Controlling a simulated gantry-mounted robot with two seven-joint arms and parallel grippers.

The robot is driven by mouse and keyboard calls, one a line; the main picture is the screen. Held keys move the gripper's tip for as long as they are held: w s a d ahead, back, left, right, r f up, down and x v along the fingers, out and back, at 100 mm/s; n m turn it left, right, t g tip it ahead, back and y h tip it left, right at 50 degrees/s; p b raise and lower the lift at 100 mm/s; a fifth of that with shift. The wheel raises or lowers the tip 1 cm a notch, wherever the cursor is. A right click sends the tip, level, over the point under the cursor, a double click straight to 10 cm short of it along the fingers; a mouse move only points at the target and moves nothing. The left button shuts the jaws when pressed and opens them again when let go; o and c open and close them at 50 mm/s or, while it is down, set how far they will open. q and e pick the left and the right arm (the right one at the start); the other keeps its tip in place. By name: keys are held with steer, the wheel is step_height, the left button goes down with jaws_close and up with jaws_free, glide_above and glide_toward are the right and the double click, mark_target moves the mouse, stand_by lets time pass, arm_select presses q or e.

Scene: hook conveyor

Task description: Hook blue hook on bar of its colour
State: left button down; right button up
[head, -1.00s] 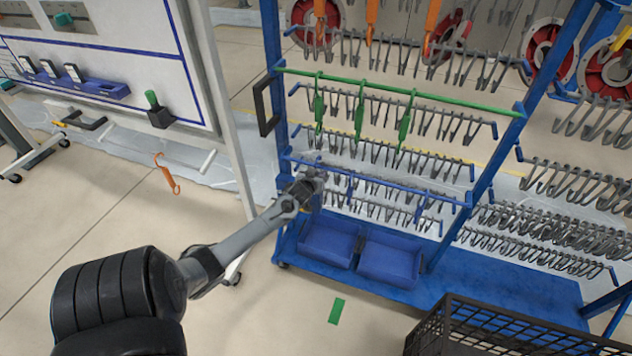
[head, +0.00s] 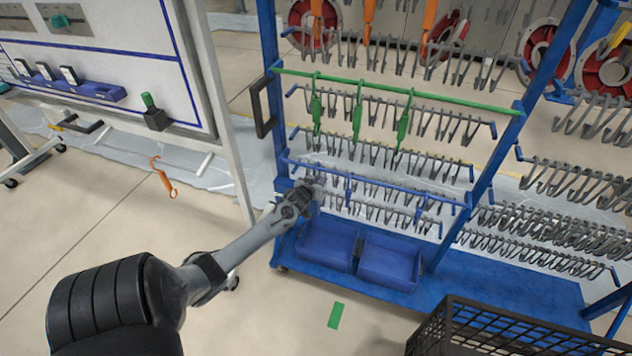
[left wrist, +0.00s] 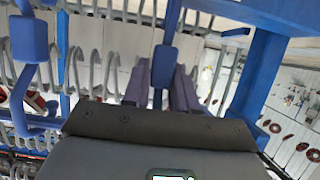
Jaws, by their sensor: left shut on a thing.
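The blue bar (head: 390,183) runs across the rack below the green bar. Blue hooks (head: 348,192) hang from it at its middle and towards its right end (head: 419,211). My left gripper (head: 312,186) is at the bar's left end. In the left wrist view its two fingers (left wrist: 164,82) are shut on a blue hook (left wrist: 165,63); another blue hook (left wrist: 29,40) shows at the left. Whether the held hook's top is over the bar cannot be told. My right gripper is not in view.
The green bar (head: 450,100) with green hooks is above. Blue bins (head: 388,262) stand on the rack's base below. Rows of grey prongs (head: 390,155) lie behind the bar.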

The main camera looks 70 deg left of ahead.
arm_select(q)
steer(key=shift+s+d+f, duration=0.1)
steer(key=shift+f, duration=0.15)
steer(key=c, duration=1.3)
jaws_free()
steer(key=o, duration=0.5)
steer(key=shift+r, duration=0.15)
